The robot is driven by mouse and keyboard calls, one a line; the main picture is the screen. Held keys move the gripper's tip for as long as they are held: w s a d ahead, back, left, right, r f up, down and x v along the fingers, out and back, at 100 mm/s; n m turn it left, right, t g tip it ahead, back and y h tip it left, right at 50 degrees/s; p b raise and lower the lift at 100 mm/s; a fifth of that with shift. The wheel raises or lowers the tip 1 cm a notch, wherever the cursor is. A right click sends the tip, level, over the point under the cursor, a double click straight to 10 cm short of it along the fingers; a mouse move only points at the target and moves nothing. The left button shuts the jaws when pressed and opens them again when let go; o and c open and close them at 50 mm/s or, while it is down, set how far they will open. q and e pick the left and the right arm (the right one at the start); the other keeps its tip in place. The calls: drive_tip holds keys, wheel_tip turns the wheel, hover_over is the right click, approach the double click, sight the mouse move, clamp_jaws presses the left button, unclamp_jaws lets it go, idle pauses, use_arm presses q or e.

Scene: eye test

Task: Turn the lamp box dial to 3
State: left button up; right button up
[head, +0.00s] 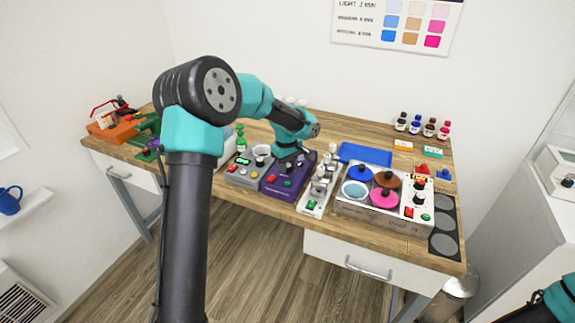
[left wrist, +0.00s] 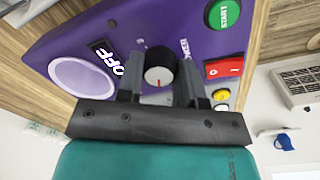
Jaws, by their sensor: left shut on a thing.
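A purple box (head: 280,190) with a dial stands mid-bench in the head view. It fills much of the left wrist view (left wrist: 215,43); I cannot read a name on it. Its dial (left wrist: 159,73) is a black knob with a pale grey cap and a small red mark toward the bottom of the picture. The display (left wrist: 131,64) reads OFF. My left gripper (left wrist: 160,82) has a finger on each side of the dial and is shut on it. In the head view the left gripper (head: 287,156) is partly hidden at the box.
The purple box also bears a green START button (left wrist: 222,13), a red switch (left wrist: 224,68) and a pale ring (left wrist: 84,79). A grey box (head: 243,172) stands left of it, a white rack (head: 313,207) right. Farther right is a box with coloured dishes (head: 395,222).

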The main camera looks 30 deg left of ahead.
use_arm(q)
drive_tip(key=shift+m, duration=0.4)
drive_tip(key=m, duration=0.3)
drive_tip(key=shift+m, duration=0.3)
drive_tip(key=m, duration=0.3)
drive_tip(key=shift+m, duration=0.3)
drive_tip(key=m, duration=0.3)
drive_tip(key=shift+a+m, duration=0.1)
drive_tip(key=shift+m, duration=0.2)
drive_tip(key=m, duration=0.3)
drive_tip(key=shift+m, duration=0.4)
drive_tip(key=m, duration=0.6)
drive_tip(key=shift+g, duration=0.3)
drive_tip(key=m, duration=0.6)
drive_tip(key=shift+w+m, duration=0.1)
drive_tip(key=shift+m, duration=0.2)
